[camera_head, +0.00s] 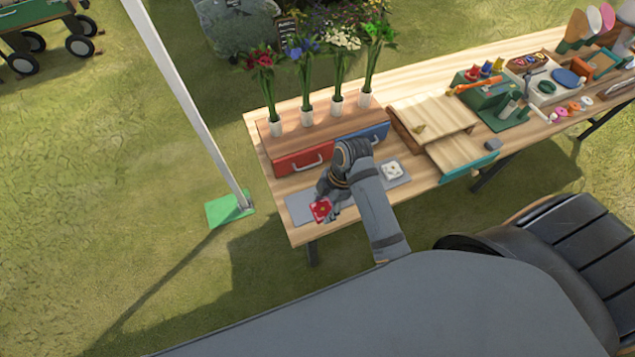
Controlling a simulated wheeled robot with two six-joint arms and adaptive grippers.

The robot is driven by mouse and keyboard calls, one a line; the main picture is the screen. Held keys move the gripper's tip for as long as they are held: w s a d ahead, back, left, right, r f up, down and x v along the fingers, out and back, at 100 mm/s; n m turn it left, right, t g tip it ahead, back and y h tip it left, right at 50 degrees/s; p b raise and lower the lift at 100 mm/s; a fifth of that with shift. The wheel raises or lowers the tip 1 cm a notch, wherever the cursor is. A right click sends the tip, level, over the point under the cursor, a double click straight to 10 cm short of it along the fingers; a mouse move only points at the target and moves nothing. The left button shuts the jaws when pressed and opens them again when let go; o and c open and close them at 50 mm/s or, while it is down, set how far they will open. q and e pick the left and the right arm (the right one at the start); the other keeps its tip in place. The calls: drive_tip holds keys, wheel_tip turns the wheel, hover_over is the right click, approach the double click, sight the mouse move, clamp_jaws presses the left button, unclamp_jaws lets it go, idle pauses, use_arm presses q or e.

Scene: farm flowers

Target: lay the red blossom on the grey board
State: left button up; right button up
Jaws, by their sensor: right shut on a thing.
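The red blossom (320,210) looks like a small red piece with a darker centre. My right gripper (325,200) is shut on it and covers part of it. The grey board (297,209) lies flat near the front edge of the table, and my right arm hides its middle. The blossom is over the left part of the board; I cannot tell whether it touches the board. A white blossom-like piece (391,171) lies on the board's right part. My left gripper is not in view.
Behind the board stands a wooden drawer box with a red drawer (304,159) and a blue drawer (376,133), with flowers in white vases on top. A wooden case (433,117) and a green toy stand (493,102) are to the right. A white pole (190,105) rises left of the table.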

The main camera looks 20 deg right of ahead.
hover_over(304, 207)
drive_tip(key=s+d, duration=0.1)
wheel_tip(304, 207, down, 6)
drive_tip(key=shift+r+p, duration=0.15)
drive_tip(key=shift+p, duration=0.3)
drive_tip(key=shift+w+d+f, duration=0.1)
drive_tip(key=shift+w+f, duration=0.1)
drive_tip(key=shift+f, duration=0.15)
drive_tip(key=shift+w+f, duration=0.1)
drive_tip(key=shift+f, duration=0.05)
drive_tip(key=f, duration=0.3)
drive_tip(key=shift+w+a+f, duration=0.2)
drive_tip(key=shift+w+f, duration=0.05)
drive_tip(key=shift+w, duration=0.1)
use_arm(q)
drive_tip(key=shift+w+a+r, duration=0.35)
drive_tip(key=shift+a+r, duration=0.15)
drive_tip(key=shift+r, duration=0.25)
use_arm(e)
drive_tip(key=shift+f, duration=0.2)
drive_tip(key=o, duration=1.1)
drive_tip(key=shift+f, duration=0.15)
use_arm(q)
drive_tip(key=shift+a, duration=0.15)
